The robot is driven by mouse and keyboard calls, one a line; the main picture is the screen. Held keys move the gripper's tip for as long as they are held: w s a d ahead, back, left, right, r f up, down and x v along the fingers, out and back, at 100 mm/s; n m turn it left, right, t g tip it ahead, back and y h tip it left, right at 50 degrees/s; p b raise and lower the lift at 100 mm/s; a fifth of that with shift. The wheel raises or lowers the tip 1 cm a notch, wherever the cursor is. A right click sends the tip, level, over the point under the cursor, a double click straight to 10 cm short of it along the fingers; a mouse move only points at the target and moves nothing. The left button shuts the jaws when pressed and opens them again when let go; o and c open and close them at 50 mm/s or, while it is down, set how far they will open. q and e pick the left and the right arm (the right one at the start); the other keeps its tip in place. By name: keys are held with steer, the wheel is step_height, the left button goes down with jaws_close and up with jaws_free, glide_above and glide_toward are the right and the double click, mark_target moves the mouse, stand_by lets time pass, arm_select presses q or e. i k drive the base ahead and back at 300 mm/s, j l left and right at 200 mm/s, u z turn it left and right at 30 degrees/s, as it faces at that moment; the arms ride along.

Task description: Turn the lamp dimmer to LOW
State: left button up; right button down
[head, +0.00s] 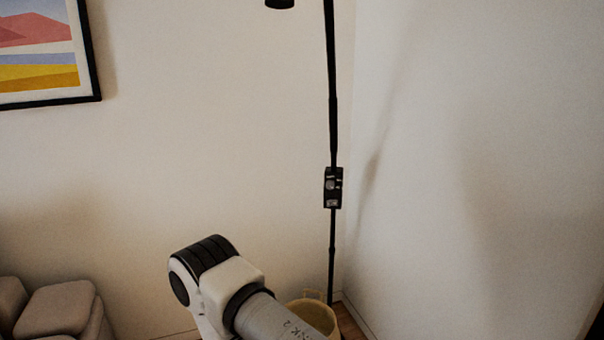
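The lamp is a thin black pole (333,120) that rises in front of the room corner. A small black dimmer box (333,188) is fixed on the pole, with a round grey knob (331,184) on its face and a small light label below it. The setting of the knob is too small to read. A black lamp head or shade part (279,3) shows at the top edge. One of my arms shows at the bottom, below and left of the dimmer and apart from it in the picture. Neither gripper is in view.
A pale yellow basket or pot (311,312) stands on the floor near the pole's foot, partly behind my arm. Grey cushioned seating (58,308) is at the lower left. A framed picture (45,50) hangs on the left wall. The space around the dimmer looks clear.

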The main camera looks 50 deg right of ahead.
mark_target(330, 184)
steer(key=i+l+z, duration=0.1)
steer(key=i+z, duration=0.3)
steer(key=i, duration=0.15)
steer(key=i+z, duration=0.35)
steer(key=i, duration=0.2)
steer(key=i+j+z, duration=0.25)
steer(key=i+z, duration=0.15)
steer(key=i, duration=0.15)
steer(key=i+j+z, duration=0.35)
steer(key=i+j, duration=0.05)
steer(key=i, duration=0.1)
